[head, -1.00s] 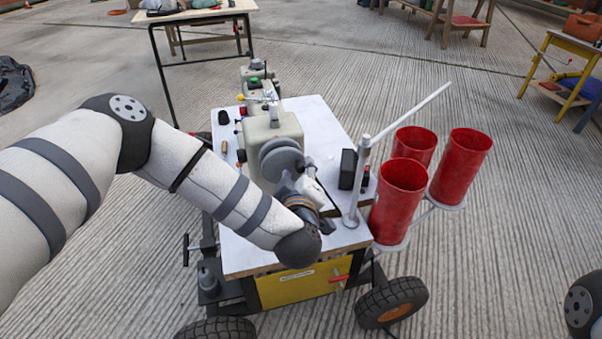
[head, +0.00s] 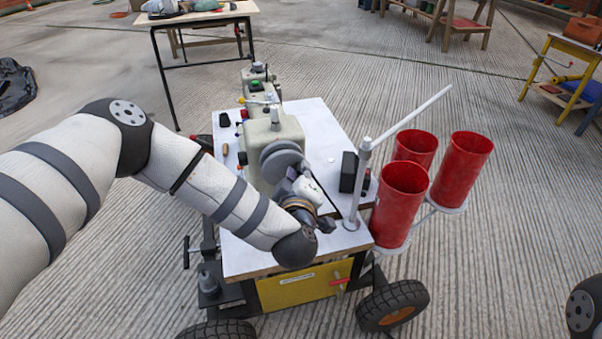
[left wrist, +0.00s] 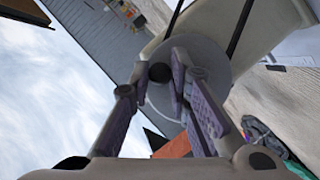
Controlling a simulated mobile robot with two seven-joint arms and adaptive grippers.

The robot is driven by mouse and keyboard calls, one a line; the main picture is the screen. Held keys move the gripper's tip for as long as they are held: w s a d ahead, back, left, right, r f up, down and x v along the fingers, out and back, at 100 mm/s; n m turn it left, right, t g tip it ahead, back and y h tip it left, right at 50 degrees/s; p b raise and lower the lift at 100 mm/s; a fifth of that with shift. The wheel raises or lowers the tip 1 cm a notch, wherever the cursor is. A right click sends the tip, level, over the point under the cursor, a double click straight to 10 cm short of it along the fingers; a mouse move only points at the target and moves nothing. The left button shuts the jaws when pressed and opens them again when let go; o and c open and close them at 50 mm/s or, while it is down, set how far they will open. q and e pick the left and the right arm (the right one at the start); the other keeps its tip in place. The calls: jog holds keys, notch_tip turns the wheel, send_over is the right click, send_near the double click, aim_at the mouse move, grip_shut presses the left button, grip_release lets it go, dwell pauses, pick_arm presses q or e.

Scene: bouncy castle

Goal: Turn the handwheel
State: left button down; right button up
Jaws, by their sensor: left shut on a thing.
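The handwheel (head: 282,161) is a grey disc on the near end of a pale green sewing machine (head: 270,128). In the left wrist view the handwheel (left wrist: 207,57) fills the upper middle, with a dark round knob (left wrist: 160,72) in front of its face. My left gripper (head: 299,168) is at the handwheel's near side. In the left wrist view its fingers (left wrist: 160,78) are closed in around the knob, one on each side. The exact contact is partly hidden by the fingers and, in the head view, by my wrist. My right gripper is out of view.
The machine stands on a white-topped wheeled cart (head: 320,120). A pale post with a slanted rod (head: 362,165) rises just right of my gripper. Red cylinders (head: 402,200) stand beyond it. A small black box (head: 348,171) sits between. Floor around the cart is open.

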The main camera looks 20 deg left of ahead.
aim_at(289, 158)
pick_arm(q)
jog(key=shift+s+a+r+n+t+h, duration=0.15)
jog(key=shift+n+t, duration=0.1)
jog(key=shift+n, duration=0.2)
jog(key=shift+s+a+r+n+t+h, duration=0.15)
jog(key=shift+n+t, duration=0.1)
jog(key=shift+n, duration=0.2)
jog(key=shift+a+n+t, duration=0.15)
jog(key=shift+n+t, duration=0.35)
jog(key=shift+n, duration=0.6)
jog(key=n, duration=0.1)
jog(key=n+t+b, duration=0.1)
jog(key=n, duration=0.1)
jog(key=shift+s+a, duration=0.35)
jog(key=shift+a, duration=0.05)
jog(key=shift+s+a+r+n+t+b, duration=0.1)
jog(key=shift+s+a+n+t+b, duration=0.1)
jog(key=shift+n+t+b, duration=0.45)
jog(key=shift+s+a+n+t+b, duration=0.15)
jog(key=shift+n+b, duration=0.2)
jog(key=shift+n, duration=0.6)
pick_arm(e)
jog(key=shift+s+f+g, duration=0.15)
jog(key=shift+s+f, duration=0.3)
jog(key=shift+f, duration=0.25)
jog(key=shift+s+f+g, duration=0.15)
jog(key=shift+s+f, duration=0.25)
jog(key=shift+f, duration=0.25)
pick_arm(q)
jog(key=shift+w, duration=0.1)
